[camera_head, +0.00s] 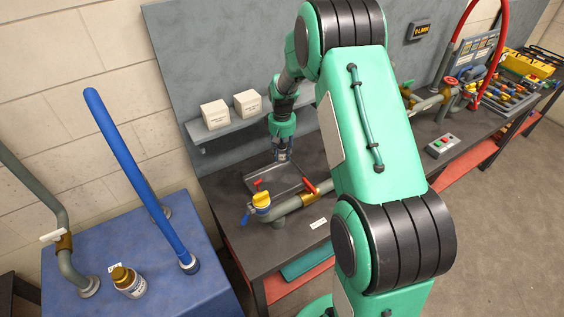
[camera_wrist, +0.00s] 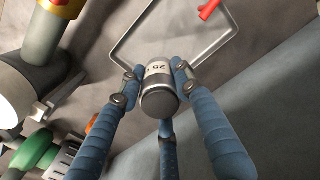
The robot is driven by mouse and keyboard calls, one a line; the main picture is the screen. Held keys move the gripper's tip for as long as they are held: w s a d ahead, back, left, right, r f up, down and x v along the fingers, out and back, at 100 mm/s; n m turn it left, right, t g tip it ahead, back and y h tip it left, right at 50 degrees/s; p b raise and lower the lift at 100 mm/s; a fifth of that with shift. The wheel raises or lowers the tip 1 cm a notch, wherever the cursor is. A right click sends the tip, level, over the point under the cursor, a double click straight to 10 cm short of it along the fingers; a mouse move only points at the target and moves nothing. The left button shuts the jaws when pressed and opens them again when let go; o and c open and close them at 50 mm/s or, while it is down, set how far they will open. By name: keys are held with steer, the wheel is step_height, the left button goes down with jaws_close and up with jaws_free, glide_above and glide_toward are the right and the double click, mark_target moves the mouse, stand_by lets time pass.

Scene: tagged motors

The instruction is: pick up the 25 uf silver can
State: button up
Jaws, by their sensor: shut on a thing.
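In the wrist view, the silver can (camera_wrist: 159,97) has a white label band reading "25". It sits between the blue-padded fingers of my gripper (camera_wrist: 157,85), which are shut on it. In the head view, my gripper (camera_head: 282,152) points down over the grey tray (camera_head: 262,182) on the dark bench. The can is small and mostly hidden by the fingers there. The tray's rim also shows in the wrist view (camera_wrist: 118,52), beyond the can. I cannot tell the exact gap between the can and the tray.
A pipe with a yellow-capped valve (camera_head: 262,200) and red handles stands in front of the tray. Two white boxes (camera_head: 215,114) sit on a shelf behind. A blue cabinet (camera_head: 150,230) with pipes and a jar (camera_head: 128,281) is at left. A button box (camera_head: 442,146) stands at right.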

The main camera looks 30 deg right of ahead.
mark_target(282, 146)
steer(key=shift+r, duration=2.6)
